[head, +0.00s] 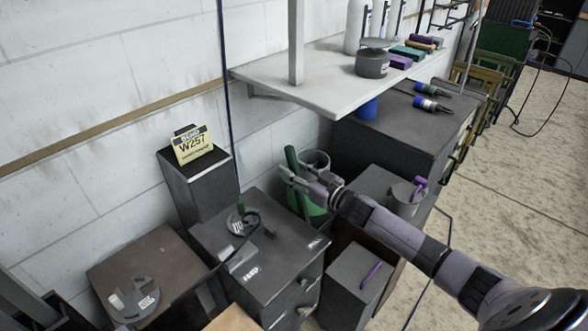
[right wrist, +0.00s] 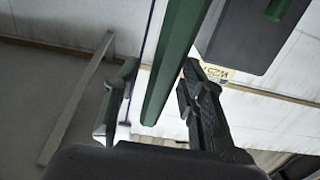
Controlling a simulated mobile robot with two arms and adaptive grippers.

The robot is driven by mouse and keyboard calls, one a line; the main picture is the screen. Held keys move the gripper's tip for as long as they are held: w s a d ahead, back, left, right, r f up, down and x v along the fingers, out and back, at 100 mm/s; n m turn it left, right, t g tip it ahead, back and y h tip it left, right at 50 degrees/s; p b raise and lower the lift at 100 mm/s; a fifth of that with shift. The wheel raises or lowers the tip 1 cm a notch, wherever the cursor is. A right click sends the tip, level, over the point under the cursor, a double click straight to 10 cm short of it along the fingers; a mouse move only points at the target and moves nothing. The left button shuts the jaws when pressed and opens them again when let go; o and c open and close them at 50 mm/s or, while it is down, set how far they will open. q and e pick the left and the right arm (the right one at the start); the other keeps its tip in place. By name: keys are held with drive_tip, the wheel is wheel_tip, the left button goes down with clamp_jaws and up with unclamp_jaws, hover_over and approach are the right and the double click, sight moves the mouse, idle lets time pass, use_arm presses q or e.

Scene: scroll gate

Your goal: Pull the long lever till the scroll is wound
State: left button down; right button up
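A long green bar (head: 293,165), which looks like the lever, stands tilted beside a green body (head: 314,206) near the wall, partly behind my right gripper. My right gripper (head: 297,178) reaches in from the right at the bar's upper part. In the right wrist view the green bar (right wrist: 176,62) runs between the two fingers of my right gripper (right wrist: 158,105). The fingers are apart, with gaps visible on both sides of the bar. I cannot make out the scroll. My left gripper is not in view.
A white shelf (head: 285,82) with cans and small boxes juts out above right. Dark cabinets (head: 268,250) stand below and left. A yellow W257 sign (head: 192,145) sits on a dark box (head: 205,188). A thin dark line (head: 226,90) hangs in front. Open floor (head: 515,180) lies right.

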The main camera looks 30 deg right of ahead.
drive_tip(key=shift+w+a, duration=0.1)
drive_tip(key=shift+c, duration=0.2)
clamp_jaws()
idle(0.7)
